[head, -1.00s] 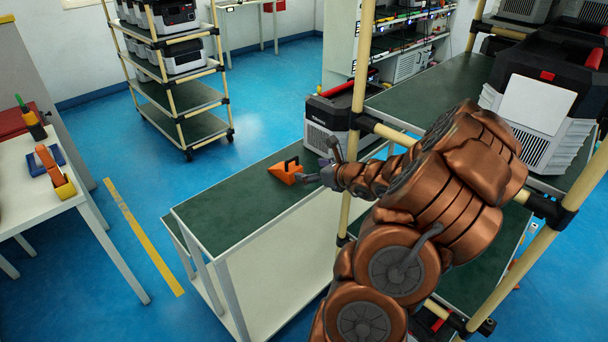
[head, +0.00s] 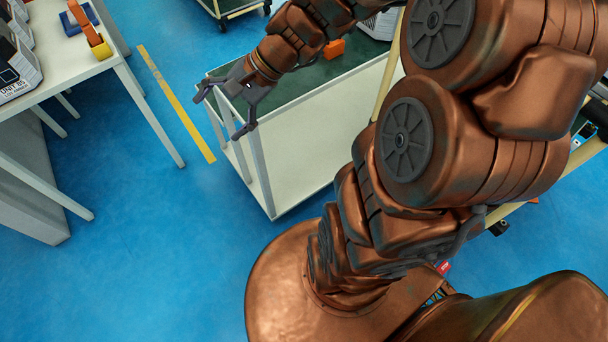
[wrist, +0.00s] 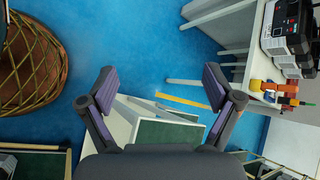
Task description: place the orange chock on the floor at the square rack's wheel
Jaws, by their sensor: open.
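The orange chock (head: 333,48) sits on the green top of the white bench (head: 300,125), partly hidden behind my arm in the head view. My gripper (head: 219,115) is open and empty at the bench's near left end, apart from the chock. In the wrist view my gripper (wrist: 160,82) has its fingers spread, with nothing between them; I cannot make out the chock there. A rack (head: 235,7) shows only its lowest shelf and a dark wheel (head: 267,8) at the top of the head view. I cannot tell whether it is the square rack.
A white table (head: 100,75) with a power unit (head: 15,68) and an orange-and-yellow tool (head: 95,38) stands at left. A yellow floor stripe (head: 175,103) runs between table and bench. Blue floor (head: 140,240) is clear at lower left. A beige-post rack stands at right, mostly behind my arm.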

